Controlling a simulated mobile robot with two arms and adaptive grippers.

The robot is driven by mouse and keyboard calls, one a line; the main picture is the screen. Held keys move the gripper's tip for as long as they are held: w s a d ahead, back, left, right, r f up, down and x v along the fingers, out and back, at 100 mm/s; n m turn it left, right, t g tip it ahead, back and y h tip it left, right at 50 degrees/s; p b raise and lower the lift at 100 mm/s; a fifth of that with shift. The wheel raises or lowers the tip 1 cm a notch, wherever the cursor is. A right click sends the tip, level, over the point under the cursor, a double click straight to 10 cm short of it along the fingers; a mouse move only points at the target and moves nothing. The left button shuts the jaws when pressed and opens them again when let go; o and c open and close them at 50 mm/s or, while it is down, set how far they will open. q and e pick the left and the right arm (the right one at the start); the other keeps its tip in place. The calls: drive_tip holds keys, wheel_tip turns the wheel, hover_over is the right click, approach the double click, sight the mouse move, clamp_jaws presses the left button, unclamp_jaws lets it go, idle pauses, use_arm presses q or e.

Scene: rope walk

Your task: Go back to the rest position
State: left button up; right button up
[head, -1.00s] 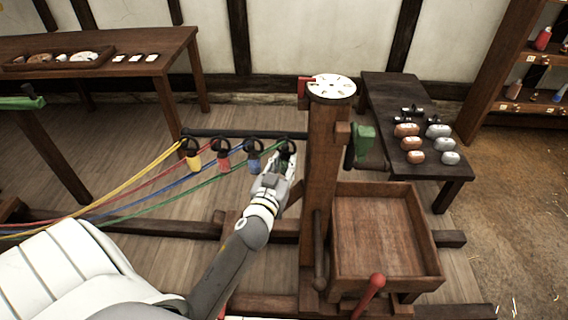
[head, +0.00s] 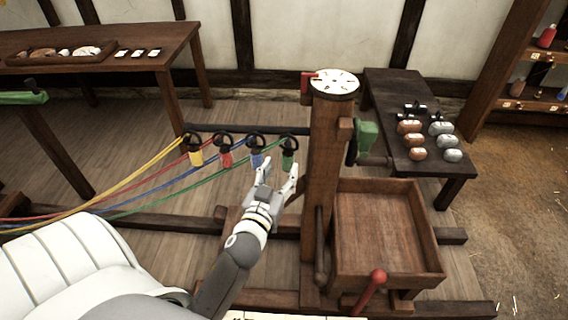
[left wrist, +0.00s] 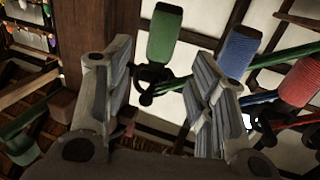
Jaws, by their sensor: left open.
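My left gripper (head: 277,181) is open and empty, just below and in front of the row of hanging rope ends. The green rope end (head: 288,154) hangs from the rightmost black hook on the dark bar, apart from the fingers. The blue (head: 257,158), red (head: 226,157) and yellow (head: 195,155) ends hang to its left, their ropes running off to the left. In the left wrist view the open fingers (left wrist: 160,95) show with the green end (left wrist: 164,32) beyond and between them, and the blue end (left wrist: 239,50) to the right. My right gripper is not in view.
A wooden post (head: 322,160) with a white dial (head: 335,83) stands just right of the gripper. An open wooden box (head: 433,262) and a red-knobbed lever (head: 376,277) are beside it. A dark bench (head: 392,90) holds several weights. A table (head: 150,62) stands at back left.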

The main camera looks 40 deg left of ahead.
use_arm(q)
drive_tip(key=s+d+f+m+g+h, duration=0.1)
drive_tip(key=s+d+f+g+h, duration=0.2)
drive_tip(key=f, duration=0.9)
drive_tip(key=s+d+f+m+g, duration=0.1)
drive_tip(key=s+d+f+g, duration=0.3)
drive_tip(key=f, duration=0.8)
drive_tip(key=s+d+f+m+g+h, duration=0.1)
drive_tip(key=s+d+f+h, duration=0.3)
drive_tip(key=f, duration=0.8)
drive_tip(key=s+f+m+g, duration=0.1)
drive_tip(key=s+f+g, duration=0.1)
drive_tip(key=s+f, duration=0.4)
drive_tip(key=s+a+f+m+g+y, duration=0.1)
drive_tip(key=s+f+g, duration=0.2)
drive_tip(key=s, duration=1)
drive_tip(key=s+a+f+g, duration=0.1)
drive_tip(key=s+f+g, duration=0.1)
drive_tip(key=s+f, duration=0.6)
drive_tip(key=s, duration=0.2)
drive_tip(key=shift+s+f+m+g+y, duration=0.35)
drive_tip(key=shift+m+g+y, duration=0.05)
